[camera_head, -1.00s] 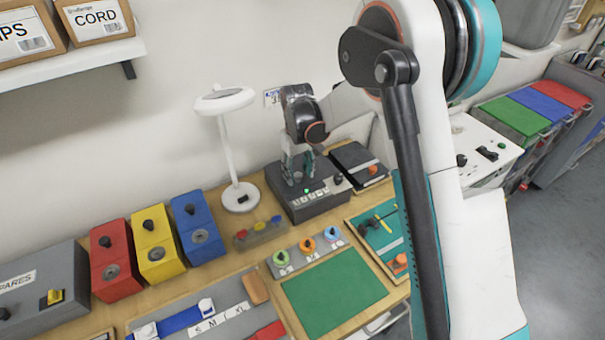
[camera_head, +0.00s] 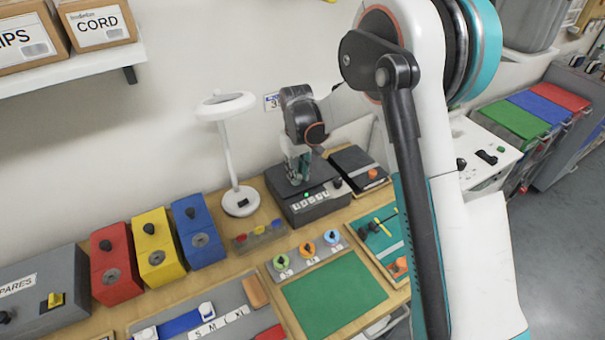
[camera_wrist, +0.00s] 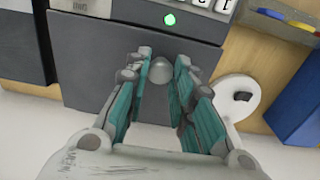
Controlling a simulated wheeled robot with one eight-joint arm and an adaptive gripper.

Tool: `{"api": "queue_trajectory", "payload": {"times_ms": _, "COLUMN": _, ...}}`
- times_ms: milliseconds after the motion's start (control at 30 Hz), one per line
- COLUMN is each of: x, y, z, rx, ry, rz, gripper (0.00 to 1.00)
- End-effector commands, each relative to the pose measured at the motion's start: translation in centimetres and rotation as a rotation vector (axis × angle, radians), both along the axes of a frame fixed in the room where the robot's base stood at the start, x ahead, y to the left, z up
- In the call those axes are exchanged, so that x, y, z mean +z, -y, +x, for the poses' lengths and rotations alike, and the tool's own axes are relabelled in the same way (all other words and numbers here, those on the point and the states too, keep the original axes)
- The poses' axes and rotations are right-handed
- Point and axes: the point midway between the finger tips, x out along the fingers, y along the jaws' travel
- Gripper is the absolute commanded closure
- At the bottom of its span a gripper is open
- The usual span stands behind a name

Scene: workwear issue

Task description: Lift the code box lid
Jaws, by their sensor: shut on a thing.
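The code box (camera_head: 318,211) is a dark grey box at the back of the bench, with a row of white letter tiles on its front and a lit green lamp (camera_wrist: 170,19). Its dark flat lid (camera_wrist: 105,75) looks level; I cannot tell whether it has risen. A round grey knob (camera_wrist: 160,71) stands on the lid. My gripper (camera_head: 298,178) points down over the lid. In the wrist view its teal-padded fingers (camera_wrist: 160,80) are shut on the knob, one on each side. The fingers hide part of the lid.
A white lamp (camera_head: 241,200) stands close to the left of the box. A black case (camera_head: 352,160) is close on its right. A tray of coloured buttons (camera_head: 258,238) and a panel of coloured dials (camera_head: 307,250) lie in front. A green mat (camera_head: 335,295) is clear.

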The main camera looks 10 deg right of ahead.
Motion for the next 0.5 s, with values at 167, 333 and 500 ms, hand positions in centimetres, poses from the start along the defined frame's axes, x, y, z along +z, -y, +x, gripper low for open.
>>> {"api": "queue_trajectory", "payload": {"times_ms": 167, "x": 1.14, "y": -0.16, "z": 0.39, "rx": 0.0, "ry": 0.003, "rz": 0.001, "gripper": 0.91}}
{"api": "queue_trajectory", "payload": {"times_ms": 333, "x": 1.22, "y": -0.19, "z": 0.46, "rx": 0.0, "ry": 0.003, "rz": 0.001, "gripper": 0.91}}
{"api": "queue_trajectory", "payload": {"times_ms": 500, "x": 1.22, "y": -0.2, "z": 0.47, "rx": 0.0, "ry": 0.003, "rz": 0.001, "gripper": 0.91}}
